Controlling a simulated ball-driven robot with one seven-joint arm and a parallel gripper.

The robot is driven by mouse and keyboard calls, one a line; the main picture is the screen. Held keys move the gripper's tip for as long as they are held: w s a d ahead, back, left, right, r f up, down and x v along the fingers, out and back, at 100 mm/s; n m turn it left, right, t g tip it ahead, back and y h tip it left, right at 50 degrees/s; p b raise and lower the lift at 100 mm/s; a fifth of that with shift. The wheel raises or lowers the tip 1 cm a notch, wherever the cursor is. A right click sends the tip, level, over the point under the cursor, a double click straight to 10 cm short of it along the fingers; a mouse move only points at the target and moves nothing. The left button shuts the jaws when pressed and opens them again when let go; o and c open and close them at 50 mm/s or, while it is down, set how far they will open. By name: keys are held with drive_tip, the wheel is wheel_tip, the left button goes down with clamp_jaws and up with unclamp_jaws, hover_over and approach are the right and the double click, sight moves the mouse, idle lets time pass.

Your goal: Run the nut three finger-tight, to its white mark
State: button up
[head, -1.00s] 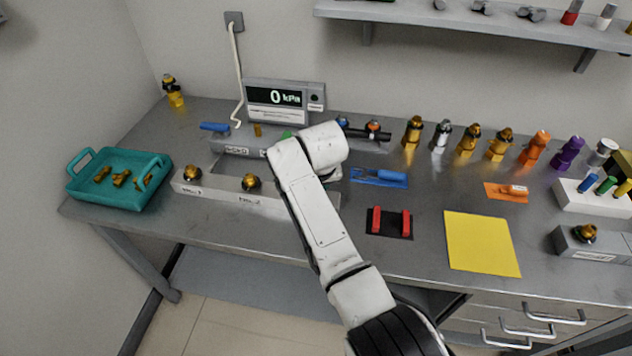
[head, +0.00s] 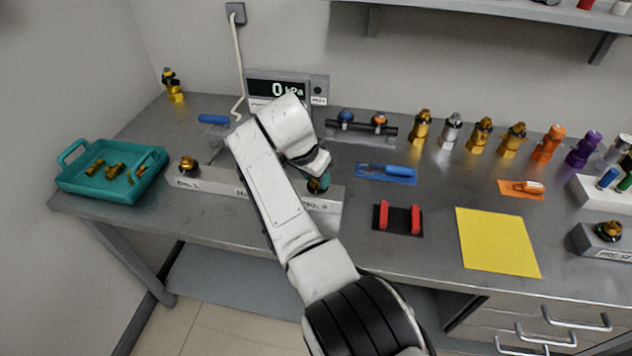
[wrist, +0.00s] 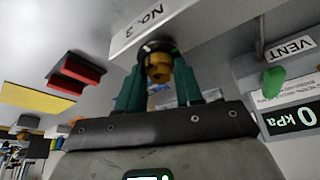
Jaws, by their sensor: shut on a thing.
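Nut three is a small brass piece with a dark collar (wrist: 158,68) on the grey block's face labelled No. 3 (wrist: 150,22) in the wrist view. My gripper (wrist: 157,58) has its two green fingers on either side of it, shut on it. In the head view my gripper (head: 317,182) is at the right end of the long grey block (head: 225,184), with a dark and brass bit showing at its tips. I cannot make out the white mark. The brass fitting at No. 1 (head: 187,165) stands at the block's left end; the No. 2 fitting is hidden behind my arm.
The display (head: 277,88) reads 0 kPa. A teal tray (head: 150,168) with brass parts stands at left. A blue tool (head: 388,172), a red-jawed holder (head: 398,220) and a yellow sheet (head: 497,242) lie to the right. A green piece (wrist: 273,82) is near the VENT label.

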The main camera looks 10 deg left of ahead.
drive_tip(key=shift+w+a+r+m+b, duration=0.1)
drive_tip(key=shift+r+m+b, duration=0.2)
drive_tip(key=shift+r+m, duration=0.1)
drive_tip(key=o, duration=0.8)
drive_tip(key=shift+c, duration=0.2)
drive_tip(key=shift+o, duration=1.4)
drive_tip(key=shift+f, duration=0.25)
drive_tip(key=v, duration=1.1)
drive_tip(key=shift+a+f, duration=0.1)
